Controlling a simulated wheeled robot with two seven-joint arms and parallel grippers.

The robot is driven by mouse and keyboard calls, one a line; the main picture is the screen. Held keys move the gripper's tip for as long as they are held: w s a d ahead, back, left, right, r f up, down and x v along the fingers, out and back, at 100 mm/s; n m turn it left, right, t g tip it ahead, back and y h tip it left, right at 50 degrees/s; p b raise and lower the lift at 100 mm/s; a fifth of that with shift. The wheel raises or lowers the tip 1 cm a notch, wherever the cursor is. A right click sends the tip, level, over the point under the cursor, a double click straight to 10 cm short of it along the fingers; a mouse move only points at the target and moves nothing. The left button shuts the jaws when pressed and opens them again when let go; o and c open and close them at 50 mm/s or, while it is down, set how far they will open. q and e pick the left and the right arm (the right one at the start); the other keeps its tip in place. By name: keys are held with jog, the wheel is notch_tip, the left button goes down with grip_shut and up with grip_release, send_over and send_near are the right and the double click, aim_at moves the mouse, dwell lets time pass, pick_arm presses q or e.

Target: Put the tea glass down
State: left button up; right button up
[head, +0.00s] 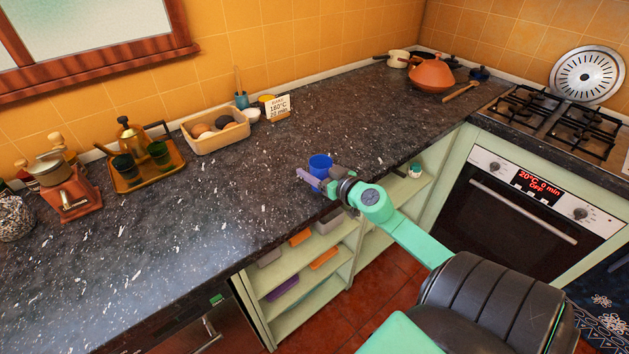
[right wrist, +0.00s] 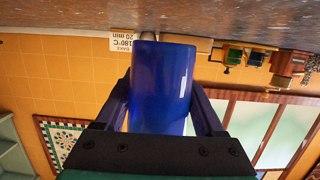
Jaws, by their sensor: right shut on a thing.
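The blue tea glass (head: 320,162) is near the front edge of the dark speckled counter (head: 330,112) in the head view. My right gripper (head: 316,180) is around it. In the right wrist view the blue glass (right wrist: 160,88) fills the space between the two dark fingers, and the gripper is shut on it. That view is upside down, with the counter surface (right wrist: 90,18) along its top. I cannot tell whether the glass touches the counter. My left gripper is not in view.
A tray (head: 139,184) with two dark green glasses and a brass pot stands left, beside a coffee grinder (head: 66,190). A basket (head: 222,142) and a sign (head: 279,105) stand at the back. An orange tagine (head: 431,73) is far right. The middle counter is clear.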

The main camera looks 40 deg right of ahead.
notch_tip(320, 180, down, 4)
jog(key=shift+r+b, duration=0.15)
jog(key=shift+b, duration=1)
jog(key=shift+r, duration=0.2)
jog(key=shift+f, duration=0.2)
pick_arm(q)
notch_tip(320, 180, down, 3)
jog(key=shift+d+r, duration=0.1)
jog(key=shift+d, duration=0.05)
pick_arm(e)
jog(key=o, duration=1.4)
jog(key=shift+r, duration=0.15)
